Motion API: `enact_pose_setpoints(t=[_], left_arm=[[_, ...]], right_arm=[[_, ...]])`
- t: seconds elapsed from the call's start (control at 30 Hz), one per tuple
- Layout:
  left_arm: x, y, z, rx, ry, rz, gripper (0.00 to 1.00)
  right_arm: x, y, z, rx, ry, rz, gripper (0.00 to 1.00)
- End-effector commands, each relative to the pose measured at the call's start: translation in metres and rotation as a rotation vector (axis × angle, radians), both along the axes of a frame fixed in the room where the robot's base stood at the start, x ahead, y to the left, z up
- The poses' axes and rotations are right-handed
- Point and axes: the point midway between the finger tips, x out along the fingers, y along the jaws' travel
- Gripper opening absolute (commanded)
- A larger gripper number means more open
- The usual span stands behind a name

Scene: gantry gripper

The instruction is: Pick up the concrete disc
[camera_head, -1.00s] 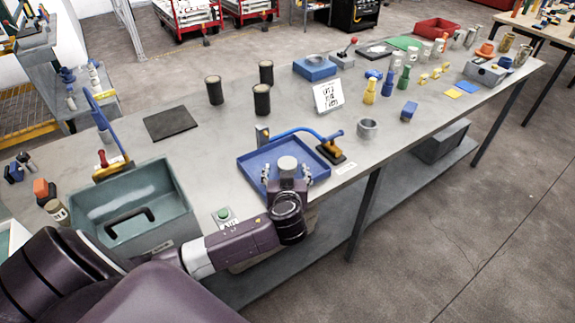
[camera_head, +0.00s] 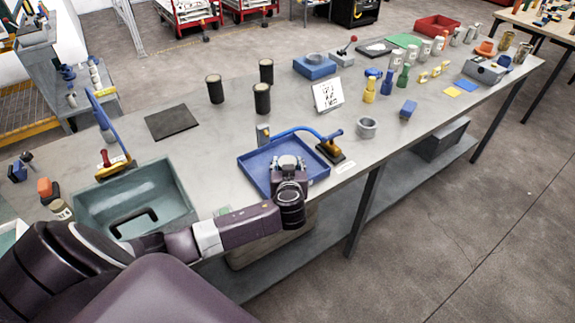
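The concrete disc (camera_head: 288,161) is a small pale grey round piece at the blue tray (camera_head: 254,184) on the workbench. My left gripper (camera_head: 288,164) reaches in from the front, over the tray's near part. Its two fingers are drawn in close on the left and right sides of the disc and appear to be shut on it. The gripper's body hides the disc's lower part, so I cannot tell whether it is clear of the tray floor. My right gripper is not in view.
A blue-handled clamp-like tool (camera_head: 300,130) arches over the tray's far edge. A teal bin (camera_head: 183,201) stands to the left.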

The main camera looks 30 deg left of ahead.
Motion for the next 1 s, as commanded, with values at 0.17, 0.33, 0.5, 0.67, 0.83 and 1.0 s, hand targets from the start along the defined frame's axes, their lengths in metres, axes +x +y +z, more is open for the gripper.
enact_pose_setpoints(t=[0.17, 0.33, 0.5, 0.67, 0.83, 1.0], left_arm=[[0.0, 0.0, 0.0, 0.0, 0.0, 0.0, 0.13], [0.0, 0.0, 0.001, 0.0, -0.002, -0.001, 0.12], [0.001, 0.0, 0.005, 0.0, -0.002, 0.0, 0.12], [0.001, 0.0, 0.021, -0.002, -0.005, 0.001, 0.12], [0.001, 0.0, 0.062, -0.004, -0.01, 0.0, 0.12], [0.001, -0.001, 0.115, -0.005, -0.011, 0.0, 0.12]], right_arm=[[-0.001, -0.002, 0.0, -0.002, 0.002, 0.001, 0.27], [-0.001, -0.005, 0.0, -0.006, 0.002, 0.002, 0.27], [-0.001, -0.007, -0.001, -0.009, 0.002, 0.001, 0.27], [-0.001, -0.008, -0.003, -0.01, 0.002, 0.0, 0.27], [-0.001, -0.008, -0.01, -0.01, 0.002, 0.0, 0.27], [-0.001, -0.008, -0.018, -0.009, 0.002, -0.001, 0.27]])
